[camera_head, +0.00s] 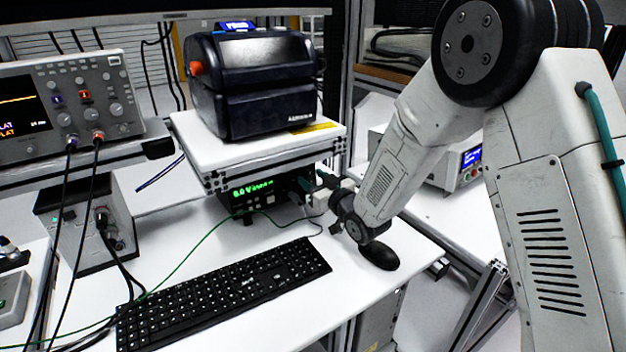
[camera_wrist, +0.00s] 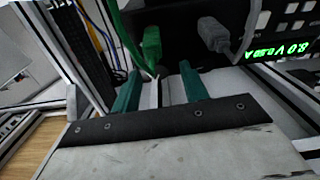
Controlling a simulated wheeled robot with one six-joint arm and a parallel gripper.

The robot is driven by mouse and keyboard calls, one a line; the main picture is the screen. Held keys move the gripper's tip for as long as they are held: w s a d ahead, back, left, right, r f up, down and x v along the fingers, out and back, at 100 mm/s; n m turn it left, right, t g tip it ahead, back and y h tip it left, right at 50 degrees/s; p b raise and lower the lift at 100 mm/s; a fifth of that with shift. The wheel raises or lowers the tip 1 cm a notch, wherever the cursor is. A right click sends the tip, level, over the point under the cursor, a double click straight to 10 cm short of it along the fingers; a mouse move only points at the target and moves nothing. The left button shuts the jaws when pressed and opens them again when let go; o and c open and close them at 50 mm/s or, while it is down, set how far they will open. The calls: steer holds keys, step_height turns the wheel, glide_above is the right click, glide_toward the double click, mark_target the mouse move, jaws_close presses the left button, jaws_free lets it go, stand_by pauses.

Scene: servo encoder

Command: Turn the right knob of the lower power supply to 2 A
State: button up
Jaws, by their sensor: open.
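A black power supply (camera_head: 238,205) with a lit green display (camera_head: 252,189) stands under the white shelf. The display also shows in the wrist view (camera_wrist: 278,50), tilted and at the right edge; I cannot read its figures surely. My gripper (camera_head: 324,180) is at the right end of the panel, with its teal fingers open. In the wrist view the gripper (camera_wrist: 160,74) points at the dark front, just below a green plug (camera_wrist: 152,48) and a grey plug (camera_wrist: 213,34). No knob can be made out clearly. I cannot tell whether the fingers touch anything.
The shelf (camera_head: 190,140) carries a dark printer-like box (camera_head: 255,85) close above my gripper. A black keyboard (camera_head: 225,295) lies in front, with a green cable (camera_head: 190,250) running behind it. A black mouse (camera_head: 379,256) lies below my wrist. An oscilloscope (camera_head: 75,105) stands at the left.

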steer(key=shift+w+a, duration=0.1)
steer(key=shift+w, duration=0.05)
jaws_close()
